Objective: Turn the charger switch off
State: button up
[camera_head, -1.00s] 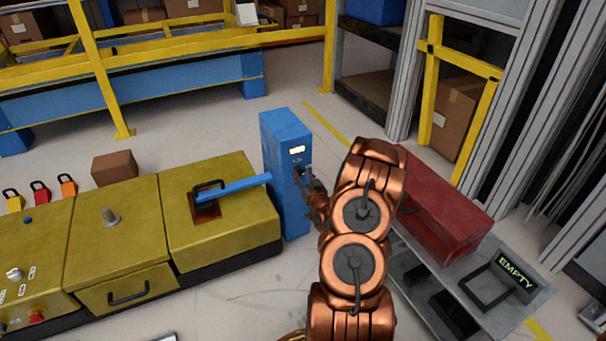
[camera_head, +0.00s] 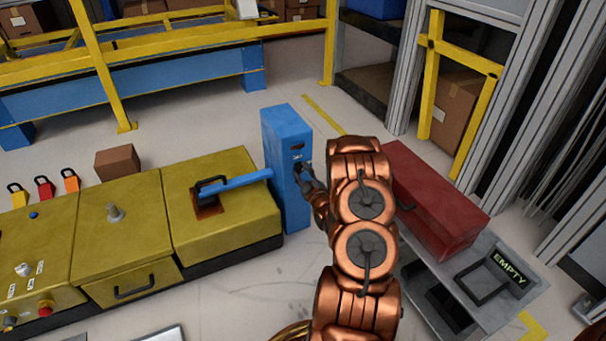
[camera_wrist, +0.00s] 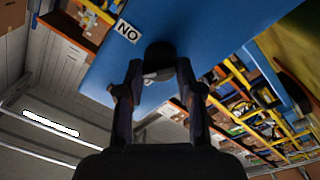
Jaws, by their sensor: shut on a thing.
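The blue charger box (camera_head: 286,190) stands upright at the right end of the yellow console. The small display (camera_head: 297,147) on its front is dark. My gripper (camera_head: 304,174) reaches the charger's front from the right, just below the display. In the wrist view, my gripper's two fingers (camera_wrist: 160,70) are closed around a round black switch knob (camera_wrist: 158,53) on the blue face. A white label reading "NO" (camera_wrist: 127,31) sits beside the knob. In the head view the knob is mostly hidden by my gripper.
The yellow console (camera_head: 120,240) with a blue lever (camera_head: 235,183) lies left of the charger. A red box (camera_head: 435,205) stands on a grey cart with an "EMPTY" sign (camera_head: 508,267) at right. Bare floor lies in front of the charger.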

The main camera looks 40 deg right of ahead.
jog(key=n+b, duration=0.3)
jog(key=shift+f+n, duration=0.3)
jog(key=shift+f, duration=0.05)
jog(key=n+b, duration=0.3)
jog(key=shift+r+y, duration=0.2)
jog(key=shift+y, duration=0.1)
jog(key=shift+b, duration=0.3)
jog(key=o, duration=1.2)
jog(key=shift+s, duration=0.1)
jog(key=shift+v, duration=5.9)
